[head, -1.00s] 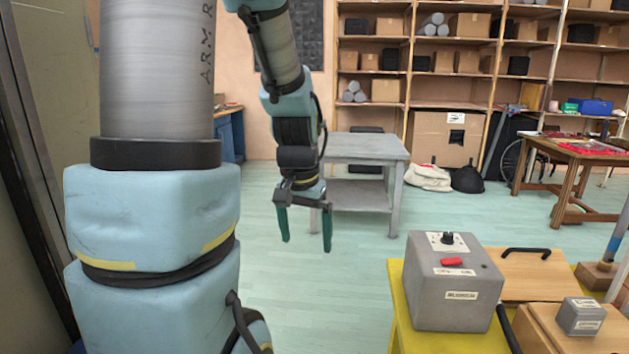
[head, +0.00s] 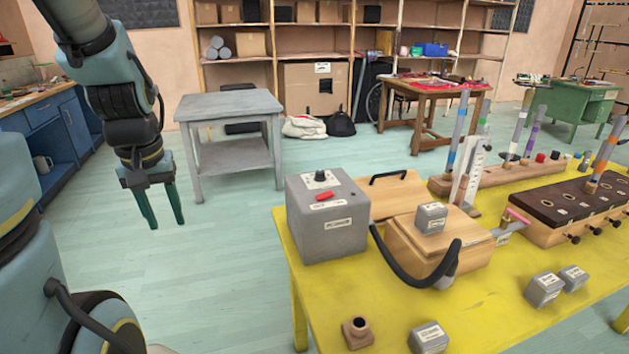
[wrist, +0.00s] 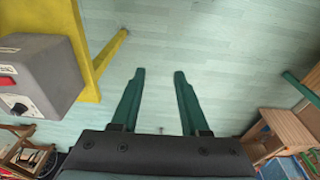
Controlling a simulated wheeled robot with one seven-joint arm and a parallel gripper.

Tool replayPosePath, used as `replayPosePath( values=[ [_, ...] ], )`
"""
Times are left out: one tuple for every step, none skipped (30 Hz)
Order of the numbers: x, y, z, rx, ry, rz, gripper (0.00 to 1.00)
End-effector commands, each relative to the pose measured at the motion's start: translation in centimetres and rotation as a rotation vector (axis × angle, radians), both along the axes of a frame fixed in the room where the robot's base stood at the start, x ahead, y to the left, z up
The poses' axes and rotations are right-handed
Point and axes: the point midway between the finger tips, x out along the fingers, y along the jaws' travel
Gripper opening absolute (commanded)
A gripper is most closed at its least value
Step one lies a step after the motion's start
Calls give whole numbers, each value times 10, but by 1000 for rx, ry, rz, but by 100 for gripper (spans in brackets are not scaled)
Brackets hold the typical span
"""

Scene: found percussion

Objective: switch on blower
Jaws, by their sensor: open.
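The blower is likely the grey box (head: 328,222) at the left corner of the yellow table. A black knob (head: 320,175) and a red switch (head: 324,195) sit on its sloped upper face; I cannot tell the switch's position. The box (wrist: 42,75) also shows at the left of the wrist view, with its red switch (wrist: 6,82). My gripper (head: 166,224) hangs fingers down over open floor, left of the box and apart from it. Its two green fingers (wrist: 158,75) are spread with nothing between them.
A black hose (head: 415,275) bends around a wooden chest (head: 440,240) on the yellow table (head: 375,300). Small grey blocks (head: 543,288) and upright tubes (head: 457,130) stand further right. A grey side table (head: 230,108) stands behind my gripper. The floor between is clear.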

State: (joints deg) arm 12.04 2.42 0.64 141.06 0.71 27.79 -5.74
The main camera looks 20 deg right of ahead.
Motion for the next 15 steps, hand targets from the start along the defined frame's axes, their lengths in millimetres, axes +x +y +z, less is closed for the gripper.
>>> replayPosePath(
  values=[
    [12, -18, -2, -3, -10, -15, 38],
    [18, -28, 0, -5, -13, -19, 35],
    [26, -44, 3, -7, -18, -22, 30],
    [32, -56, 6, -9, -23, -25, 27],
    [37, -68, 9, -11, -27, -27, 24],
    [43, -85, 13, -13, -33, -32, 19],
    [47, -97, 16, -15, -38, -33, 16],
    [51, -110, 20, -18, -42, -34, 12],
    [54, -128, 25, -21, -48, -35, 8],
    [56, -142, 28, -24, -54, -37, 4],
    [58, -155, 32, -26, -58, -39, 1],
    [59, -173, 37, -28, -65, -40, 0],
    [59, -187, 41, -33, -70, -41, 0],
    [58, -201, 45, -36, -76, -41, 0],
    [56, -219, 50, -40, -81, -42, 0]
  ],
)
